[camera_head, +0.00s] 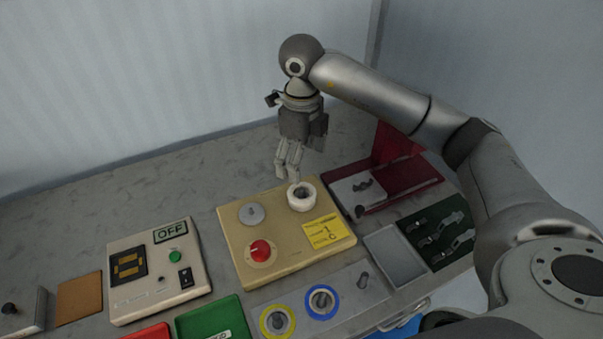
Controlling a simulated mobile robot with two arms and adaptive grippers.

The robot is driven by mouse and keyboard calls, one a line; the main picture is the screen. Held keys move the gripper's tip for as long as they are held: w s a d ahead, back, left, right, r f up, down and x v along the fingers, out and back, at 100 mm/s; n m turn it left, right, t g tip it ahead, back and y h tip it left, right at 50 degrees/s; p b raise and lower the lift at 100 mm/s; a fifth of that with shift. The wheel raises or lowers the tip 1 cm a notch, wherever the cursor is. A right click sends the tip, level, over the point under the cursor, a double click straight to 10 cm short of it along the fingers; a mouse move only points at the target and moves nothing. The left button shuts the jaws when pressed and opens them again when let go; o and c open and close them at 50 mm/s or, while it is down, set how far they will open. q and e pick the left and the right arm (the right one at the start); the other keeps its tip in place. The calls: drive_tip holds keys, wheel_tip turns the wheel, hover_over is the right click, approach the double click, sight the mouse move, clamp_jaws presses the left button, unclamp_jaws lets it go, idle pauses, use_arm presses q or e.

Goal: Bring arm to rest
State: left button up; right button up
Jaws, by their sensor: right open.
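My right arm comes in from the right and reaches over the workbench (90,214). My right gripper (287,175) points down, open and empty. In the picture its fingertips are just above and left of a white ring-shaped spool (302,197) on the tan board (290,262). I cannot tell the exact height of the gripper above the board. My left gripper is not in view.
The tan board also carries a grey disc (251,213), a red knob (261,251) and a yellow note (323,231). A control box (150,300) stands left. A red case (402,178), a grey tray (394,256) and a dark green tray (437,232) lie right. The bench's back left is clear.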

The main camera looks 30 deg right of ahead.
drive_tip(key=shift+r, duration=0.95)
